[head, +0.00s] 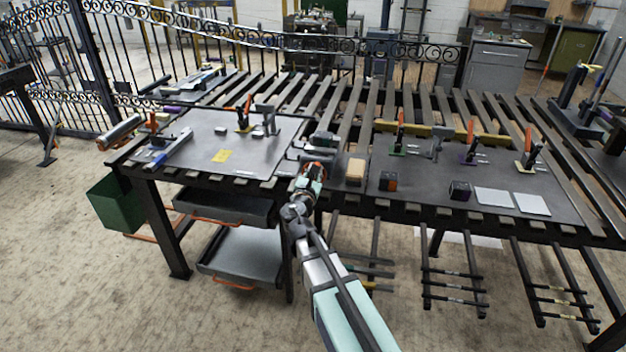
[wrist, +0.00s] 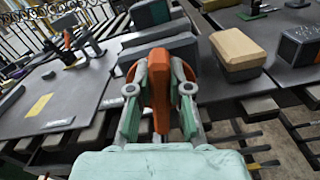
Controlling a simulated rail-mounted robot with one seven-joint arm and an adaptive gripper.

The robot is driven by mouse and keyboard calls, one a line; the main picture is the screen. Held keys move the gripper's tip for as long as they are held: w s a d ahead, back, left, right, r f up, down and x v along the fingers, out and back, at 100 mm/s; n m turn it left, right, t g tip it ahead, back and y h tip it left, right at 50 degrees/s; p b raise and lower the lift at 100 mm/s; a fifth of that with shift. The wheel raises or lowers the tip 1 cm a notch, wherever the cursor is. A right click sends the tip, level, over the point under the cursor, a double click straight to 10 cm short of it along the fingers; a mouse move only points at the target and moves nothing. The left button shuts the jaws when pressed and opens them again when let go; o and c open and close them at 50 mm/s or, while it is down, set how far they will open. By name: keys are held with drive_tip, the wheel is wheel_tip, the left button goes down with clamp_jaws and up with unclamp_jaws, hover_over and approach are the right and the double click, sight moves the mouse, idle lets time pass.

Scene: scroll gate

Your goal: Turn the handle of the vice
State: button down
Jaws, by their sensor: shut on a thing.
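The vice is the dark grey metal body (wrist: 118,98) at the table edge in the wrist view. Its orange handle (wrist: 160,92) stands upright in front of it. My gripper (wrist: 160,88) has one finger on each side of the handle and is shut on it. In the head view my gripper (head: 313,170) is at the front edge between the two work surfaces. It hides most of the handle there, and the vice body (head: 322,141) shows only in part behind it.
A wooden-topped block (head: 355,171) stands just right of the vice, with a dark block (head: 388,181) farther right. A yellow sheet (head: 222,155) lies on the left plate. Toggle clamps stand on both surfaces. Drawers (head: 240,250) hang below the left table.

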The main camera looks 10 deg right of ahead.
drive_tip(key=m+b, duration=0.2)
drive_tip(key=b, duration=0.1)
drive_tip(key=f+m+b, duration=0.1)
drive_tip(key=b, duration=0.1)
drive_tip(key=shift+s+d+m, duration=0.2)
drive_tip(key=shift+d+m, duration=0.2)
drive_tip(key=m+b, duration=0.2)
drive_tip(key=b, duration=0.2)
drive_tip(key=f+m+b, duration=0.1)
drive_tip(key=m+b, duration=0.2)
drive_tip(key=b, duration=0.1)
drive_tip(key=d+m+b, duration=0.1)
drive_tip(key=m+b, duration=0.2)
drive_tip(key=shift+s+f+b, duration=0.2)
drive_tip(key=shift+f+b, duration=0.05)
drive_tip(key=shift+b, duration=0.15)
drive_tip(key=m+b, duration=0.2)
drive_tip(key=f+m+b, duration=0.1)
drive_tip(key=b, duration=0.2)
drive_tip(key=shift+m, duration=0.4)
drive_tip(key=shift+w+a+f+m+b, duration=0.1)
drive_tip(key=shift+a+f+m+b, duration=0.2)
drive_tip(key=shift+m+b, duration=2.45)
drive_tip(key=shift+w+a+f+m+b, duration=0.15)
drive_tip(key=shift+a+f+m+b, duration=0.2)
drive_tip(key=shift+m+b, duration=2.45)
drive_tip(key=shift+w+a+f+m+b, duration=0.1)
drive_tip(key=shift+a+f+m+b, duration=0.2)
drive_tip(key=shift+m+b, duration=2.45)
